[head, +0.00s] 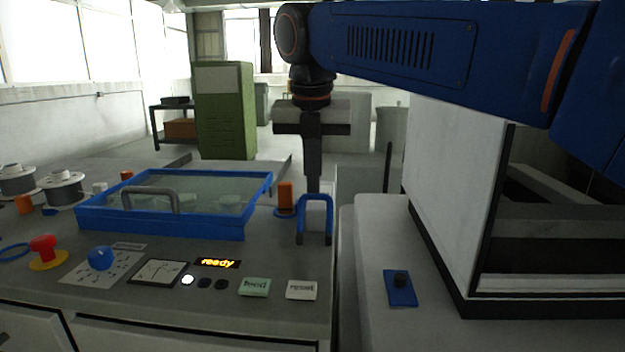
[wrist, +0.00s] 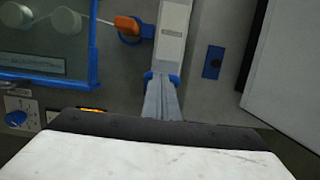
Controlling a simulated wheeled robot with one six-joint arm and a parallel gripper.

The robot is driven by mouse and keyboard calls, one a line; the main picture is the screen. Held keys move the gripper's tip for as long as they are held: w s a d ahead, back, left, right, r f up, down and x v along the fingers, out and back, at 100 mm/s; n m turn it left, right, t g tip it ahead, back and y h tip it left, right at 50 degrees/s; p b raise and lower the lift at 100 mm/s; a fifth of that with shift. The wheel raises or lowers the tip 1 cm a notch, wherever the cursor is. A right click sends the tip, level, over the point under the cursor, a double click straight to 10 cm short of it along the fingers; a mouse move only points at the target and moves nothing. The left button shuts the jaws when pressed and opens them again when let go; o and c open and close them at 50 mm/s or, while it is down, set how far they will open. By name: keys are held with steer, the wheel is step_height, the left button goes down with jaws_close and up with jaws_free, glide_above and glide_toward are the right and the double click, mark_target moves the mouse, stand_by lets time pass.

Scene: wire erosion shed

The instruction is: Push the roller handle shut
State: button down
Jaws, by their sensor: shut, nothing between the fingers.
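A blue U-shaped handle (head: 328,212) stands upright at the right end of the grey machine top, and I take it for the roller handle. In the wrist view, blue parts of it (wrist: 176,80) show on both sides of my finger ends. A pale bar (wrist: 172,38) runs away from it there. My gripper (head: 313,184) points down at the handle, just behind or above it in the head view. Its fingers (wrist: 161,98) are shut and empty. Whether they touch the handle I cannot tell.
An orange knob (head: 286,194) on a blue ring stands just left of the handle. A blue-framed clear lid (head: 160,225) lies further left. A lit "ready" display (head: 217,263) and buttons are in front. A large white cabinet (head: 455,190) rises on the right.

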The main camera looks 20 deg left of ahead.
steer(key=shift+w+a+f, duration=0.1)
steer(key=shift+w+f, duration=0.05)
steer(key=shift+w, duration=0.4)
steer(key=shift+w+f, duration=0.1)
steer(key=shift+s+r, duration=0.35)
steer(key=shift+s, duration=0.05)
step_height(320, 180, up, 11)
steer(key=w, duration=0.2)
steer(key=shift+w+a, duration=0.2)
steer(key=shift+w, duration=0.1)
steer(key=shift+s, duration=0.15)
stand_by(0.6)
